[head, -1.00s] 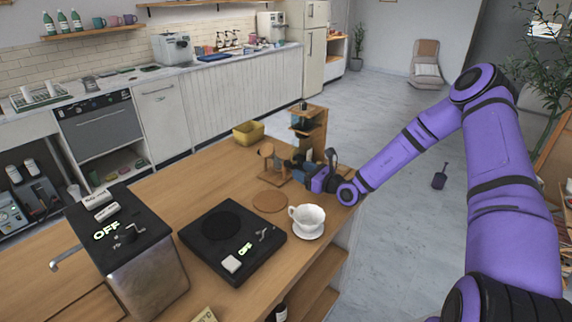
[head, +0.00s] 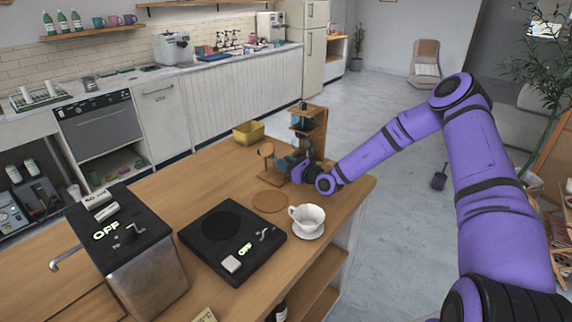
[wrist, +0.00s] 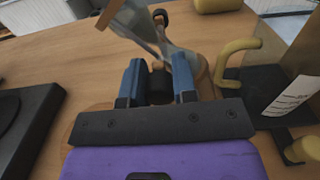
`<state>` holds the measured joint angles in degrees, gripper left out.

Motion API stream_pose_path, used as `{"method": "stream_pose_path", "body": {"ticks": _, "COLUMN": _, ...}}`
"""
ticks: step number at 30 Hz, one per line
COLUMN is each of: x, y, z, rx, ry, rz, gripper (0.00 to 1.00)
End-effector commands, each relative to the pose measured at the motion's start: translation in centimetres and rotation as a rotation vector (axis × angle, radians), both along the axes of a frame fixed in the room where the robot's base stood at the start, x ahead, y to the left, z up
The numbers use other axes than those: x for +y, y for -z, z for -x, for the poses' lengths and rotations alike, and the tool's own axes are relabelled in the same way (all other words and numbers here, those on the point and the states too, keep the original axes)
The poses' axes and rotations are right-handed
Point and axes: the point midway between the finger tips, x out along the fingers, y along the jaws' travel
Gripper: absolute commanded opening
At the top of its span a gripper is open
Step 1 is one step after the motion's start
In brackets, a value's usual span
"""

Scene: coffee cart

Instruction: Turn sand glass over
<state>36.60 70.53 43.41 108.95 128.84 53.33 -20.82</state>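The sand glass (head: 266,150) stands on the wooden counter, with wooden ends showing in the head view. In the wrist view its clear glass body (wrist: 136,22) slants across the top of the picture, and part of it passes behind the right finger. My gripper (head: 284,162) is at counter height, just right of the sand glass. In the wrist view my gripper (wrist: 158,72) has its two blue fingers apart, pointing at the sand glass. The glass appears at and beyond the fingertips; I cannot tell whether they touch it.
A wooden shelf stand (head: 313,130) rises close to the right of my gripper. A yellow box (head: 249,132) is behind. A round coaster (head: 270,202), a white cup (head: 307,216) on a saucer and a black hot plate (head: 232,238) are in front.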

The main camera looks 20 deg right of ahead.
Motion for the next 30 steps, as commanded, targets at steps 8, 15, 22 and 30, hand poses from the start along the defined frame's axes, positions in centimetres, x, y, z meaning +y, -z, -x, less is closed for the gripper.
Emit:
{"method": "stream_pose_path", "body": {"ticks": 8, "x": 0.00, "y": -0.01, "z": 0.01, "rx": 0.016, "ry": 0.000, "rz": -0.023, "gripper": 0.03}}
{"method": "stream_pose_path", "body": {"ticks": 15, "x": -0.01, "y": -0.01, "z": 0.02, "rx": 0.072, "ry": 0.000, "rz": -0.099, "gripper": 0.03}}
{"method": "stream_pose_path", "body": {"ticks": 22, "x": -0.03, "y": -0.01, "z": 0.00, "rx": 0.074, "ry": 0.000, "rz": -0.102, "gripper": 0.03}}
{"method": "stream_pose_path", "body": {"ticks": 30, "x": -0.03, "y": -0.01, "z": 0.00, "rx": 0.073, "ry": 0.000, "rz": -0.101, "gripper": 0.52}}
